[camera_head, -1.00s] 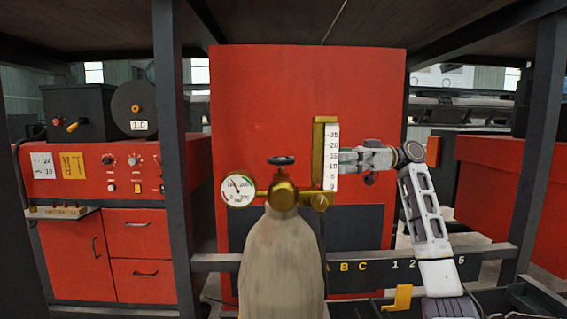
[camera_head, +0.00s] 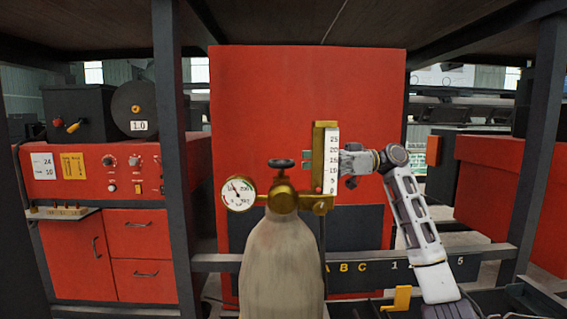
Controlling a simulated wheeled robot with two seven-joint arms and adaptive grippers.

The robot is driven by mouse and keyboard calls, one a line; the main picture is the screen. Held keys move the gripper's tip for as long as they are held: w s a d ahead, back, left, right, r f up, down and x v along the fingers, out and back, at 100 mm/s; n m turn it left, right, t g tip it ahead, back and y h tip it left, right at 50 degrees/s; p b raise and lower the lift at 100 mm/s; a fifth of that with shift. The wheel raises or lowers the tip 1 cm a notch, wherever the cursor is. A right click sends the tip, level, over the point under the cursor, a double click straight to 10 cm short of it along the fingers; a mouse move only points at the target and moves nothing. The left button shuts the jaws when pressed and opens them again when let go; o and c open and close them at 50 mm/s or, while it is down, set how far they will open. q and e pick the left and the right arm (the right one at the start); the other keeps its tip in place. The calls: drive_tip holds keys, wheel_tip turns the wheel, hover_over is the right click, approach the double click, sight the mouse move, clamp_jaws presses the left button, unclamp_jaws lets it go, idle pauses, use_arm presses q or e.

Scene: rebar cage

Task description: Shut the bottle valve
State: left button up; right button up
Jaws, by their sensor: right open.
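The tan gas bottle (camera_head: 283,260) stands upright in the middle of the head view. On its brass head sits the black valve handwheel (camera_head: 282,163). A round pressure gauge (camera_head: 239,194) is on the left of the head, and a brass flowmeter with a white scale (camera_head: 331,160) is on the right. My right gripper (camera_head: 307,160) reaches in from the right at about handwheel height. The flowmeter hides its middle. Its two fingertips show left of the flowmeter, apart, with a small gap to the handwheel. My left gripper is not in view.
The flowmeter stands close along my right gripper. A large red panel (camera_head: 270,100) is behind the bottle. Dark frame posts (camera_head: 172,150) and a lettered rail (camera_head: 440,266) surround the space. A red control cabinet (camera_head: 100,215) stands at left.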

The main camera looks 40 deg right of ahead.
sight(284, 161)
drive_tip(key=p+x, duration=0.2)
drive_tip(key=x, duration=0.6)
drive_tip(key=shift+a, duration=0.1)
drive_tip(key=c, duration=1)
drive_tip(key=shift+c, duration=0.2)
